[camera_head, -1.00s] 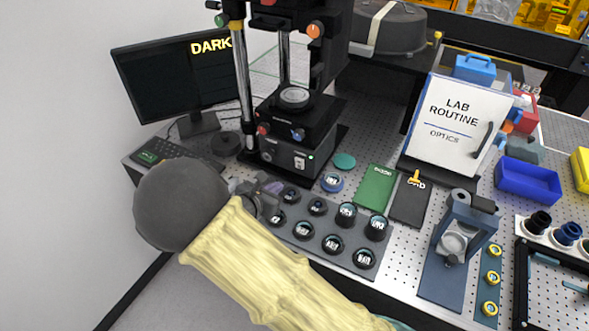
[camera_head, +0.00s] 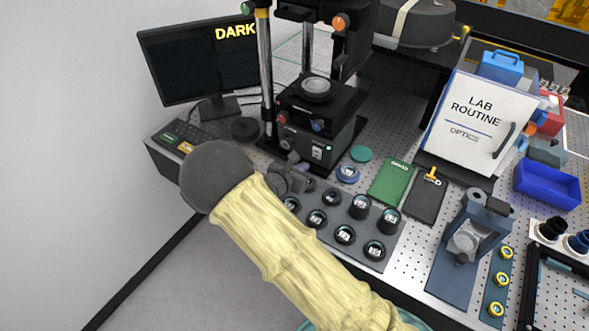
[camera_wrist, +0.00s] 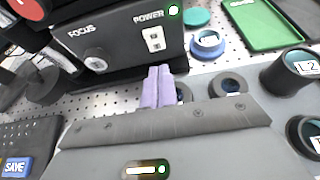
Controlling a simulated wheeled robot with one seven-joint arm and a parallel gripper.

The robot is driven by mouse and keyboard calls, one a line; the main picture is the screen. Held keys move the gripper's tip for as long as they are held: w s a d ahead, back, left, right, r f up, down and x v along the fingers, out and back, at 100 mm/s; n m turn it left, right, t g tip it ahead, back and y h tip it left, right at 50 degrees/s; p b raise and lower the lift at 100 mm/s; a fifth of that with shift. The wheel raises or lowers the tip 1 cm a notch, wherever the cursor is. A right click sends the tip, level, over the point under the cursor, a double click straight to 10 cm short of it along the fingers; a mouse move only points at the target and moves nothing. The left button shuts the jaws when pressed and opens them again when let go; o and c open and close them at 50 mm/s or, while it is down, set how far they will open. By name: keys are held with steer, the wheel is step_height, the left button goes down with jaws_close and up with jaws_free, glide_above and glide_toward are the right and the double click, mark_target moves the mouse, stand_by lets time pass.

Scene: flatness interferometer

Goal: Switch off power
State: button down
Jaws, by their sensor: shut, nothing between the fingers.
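The interferometer's dark control box (camera_head: 310,143) stands at the foot of the black column. In the wrist view its front panel has a FOCUS knob (camera_wrist: 96,58) at left and a white POWER switch (camera_wrist: 154,40) at right. A green lamp (camera_wrist: 174,11) is lit beside the POWER label. My gripper (camera_wrist: 158,72) has its lilac fingers together and empty, pointing at the panel just below the switch. In the head view my gripper (camera_head: 294,160) is close in front of the box. I cannot tell whether the fingertips touch the panel.
A tray of dark lens mounts (camera_head: 340,218) lies right of my gripper. A blue ring (camera_head: 347,174) and a green tray (camera_head: 390,182) lie beyond it.

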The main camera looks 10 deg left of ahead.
mark_target(317, 150)
steer(key=shift+w+d+f+p, duration=0.1)
steer(key=shift+w+d+p, duration=0.3)
steer(key=shift+w, duration=0.55)
steer(key=shift+w+d+f+p, duration=0.1)
steer(key=shift+w+d+p, duration=0.35)
steer(key=shift+w, duration=0.45)
steer(key=shift+w+d+f+p, duration=0.1)
steer(key=shift+w+d+p, duration=0.3)
steer(key=shift+w, duration=0.55)
steer(key=shift+w+r, duration=0.1)
steer(key=shift+w+d, duration=0.1)
steer(key=shift+d, duration=0.1)
steer(key=shift+a+r, duration=0.1)
steer(key=shift+r, duration=0.05)
steer(key=shift+r+p, duration=0.4)
steer(key=shift+r, duration=0.3)
steer(key=shift+a, duration=0.1)
